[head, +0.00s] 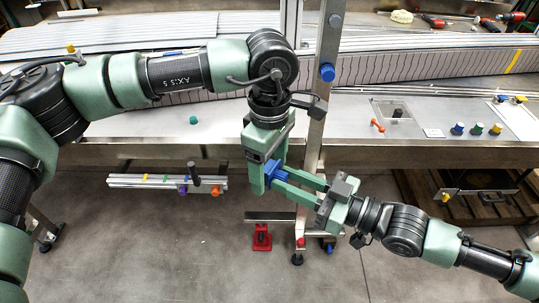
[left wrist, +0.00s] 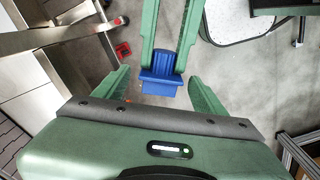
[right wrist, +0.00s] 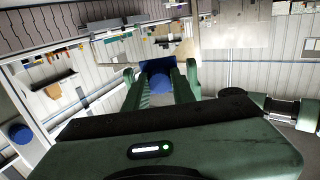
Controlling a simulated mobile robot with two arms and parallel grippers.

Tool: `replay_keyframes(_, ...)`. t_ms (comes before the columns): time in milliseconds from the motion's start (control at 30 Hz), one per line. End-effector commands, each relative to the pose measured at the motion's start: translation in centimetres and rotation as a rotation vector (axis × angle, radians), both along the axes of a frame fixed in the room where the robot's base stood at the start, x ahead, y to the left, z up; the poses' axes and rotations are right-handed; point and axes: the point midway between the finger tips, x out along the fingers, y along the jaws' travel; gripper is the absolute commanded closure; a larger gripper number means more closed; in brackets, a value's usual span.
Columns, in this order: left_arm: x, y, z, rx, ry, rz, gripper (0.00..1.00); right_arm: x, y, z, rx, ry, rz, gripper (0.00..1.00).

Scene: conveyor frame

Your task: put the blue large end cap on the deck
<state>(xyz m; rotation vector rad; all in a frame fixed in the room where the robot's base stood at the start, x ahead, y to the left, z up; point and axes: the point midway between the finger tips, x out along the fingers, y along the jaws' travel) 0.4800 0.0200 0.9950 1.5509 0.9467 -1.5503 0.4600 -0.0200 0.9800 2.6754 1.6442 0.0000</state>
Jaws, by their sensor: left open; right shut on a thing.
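The blue large end cap (head: 271,172) is in the air in front of the deck's (head: 240,147) front edge. My right gripper (right wrist: 160,82) is shut on it and holds it from the right. In the left wrist view the cap (left wrist: 161,86) shows a flat, stepped block shape at the tips of the right fingers. My left gripper (left wrist: 160,84) points down and is open, with a finger on each side of the cap. Gaps show between these fingers and the cap in the left wrist view. The left fingers partly hide the cap in the head view.
A steel post (head: 315,120) with a blue knob (head: 327,73) stands close behind the grippers. A small teal piece (head: 193,120) lies on the deck left of it. A rail (head: 160,182) sits below the deck.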

Motion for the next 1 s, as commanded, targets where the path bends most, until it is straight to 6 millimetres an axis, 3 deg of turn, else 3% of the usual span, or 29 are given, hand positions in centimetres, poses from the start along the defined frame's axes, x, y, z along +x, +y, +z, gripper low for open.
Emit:
replay_keyframes(267,0.0,-0.01,-0.19,0.0,0.0,0.0,0.29,0.0,0.0,0.02,0.0,0.0,0.0,1.0)
replay_keyframes(367,0.0,-0.01,-0.17,0.0,0.0,0.0,0.51,0.0,0.0,0.02,0.0,0.0,0.0,1.0)
replay_keyframes(500,0.0,-0.01,-0.16,-0.001,0.0,0.0,0.9,0.01,0.0,0.02,0.0,0.0,0.0,1.0)
replay_keyframes(533,0.0,-0.01,-0.15,-0.001,0.0,0.0,0.94,0.01,0.0,0.02,0.0,0.0,0.0,1.0)
replay_keyframes(567,0.0,-0.01,-0.14,-0.001,0.0,0.0,0.94,0.01,0.0,0.02,0.0,0.0,0.0,0.67)
replay_keyframes(633,0.0,-0.01,-0.14,-0.001,0.0,0.0,0.94,0.02,-0.01,0.01,0.0,0.0,0.0,0.5)
replay_keyframes(1000,0.0,-0.02,-0.13,0.0,-0.001,0.0,0.94,-0.1,-0.29,-0.02,-0.001,0.0,-0.001,0.5)
